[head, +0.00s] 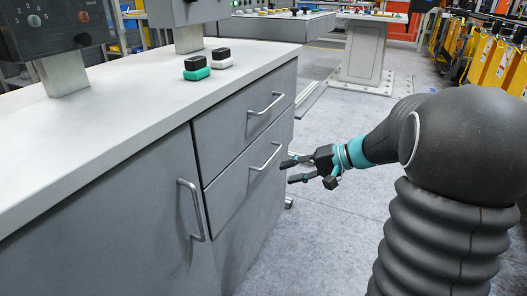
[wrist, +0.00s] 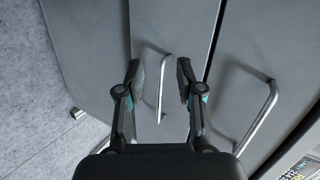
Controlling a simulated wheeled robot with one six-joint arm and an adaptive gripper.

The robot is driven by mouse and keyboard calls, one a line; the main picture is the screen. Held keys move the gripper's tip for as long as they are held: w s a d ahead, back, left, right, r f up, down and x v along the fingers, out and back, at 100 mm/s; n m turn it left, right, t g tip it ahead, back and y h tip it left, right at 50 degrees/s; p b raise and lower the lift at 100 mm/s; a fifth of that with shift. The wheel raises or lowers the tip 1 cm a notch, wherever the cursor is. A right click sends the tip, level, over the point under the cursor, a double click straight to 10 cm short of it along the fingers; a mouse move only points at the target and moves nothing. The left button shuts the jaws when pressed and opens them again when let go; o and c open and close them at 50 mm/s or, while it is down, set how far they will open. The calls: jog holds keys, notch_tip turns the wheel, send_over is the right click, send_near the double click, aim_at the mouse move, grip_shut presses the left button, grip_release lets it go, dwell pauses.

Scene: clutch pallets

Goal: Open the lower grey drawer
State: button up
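The lower grey drawer (head: 232,188) is in the cabinet front in the head view, below the upper drawer, and looks flush with it. Its silver bar handle (head: 267,158) is near its top edge. My gripper (head: 289,171) is open just to the right of this handle, fingers pointing at the drawer front. In the wrist view, the handle (wrist: 163,88) appears between the two spread fingers of my gripper (wrist: 159,70), nearer the right one. I cannot tell whether a finger touches it. The lower drawer front (wrist: 172,22) lies behind it.
The upper drawer handle (head: 268,104) also shows in the wrist view (wrist: 262,115), right of my fingers. A cabinet door handle (head: 192,210) is at lower left. A green-and-black block (head: 196,69) and a white-and-black block (head: 222,59) stand on the worktop. The floor (head: 335,215) before the drawers is clear.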

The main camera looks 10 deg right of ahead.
aim_at(272, 157)
jog(key=w+d+f+m+t+y, duration=0.2)
jog(key=w+d+f+t, duration=0.15)
jog(key=w+d, duration=0.4)
jog(key=shift+t, duration=0.25)
jog(key=x, duration=1.3)
jog(key=shift+w+d+r, duration=0.15)
jog(key=shift+w+r, duration=0.1)
jog(key=shift+c, duration=0.3)
grip_shut()
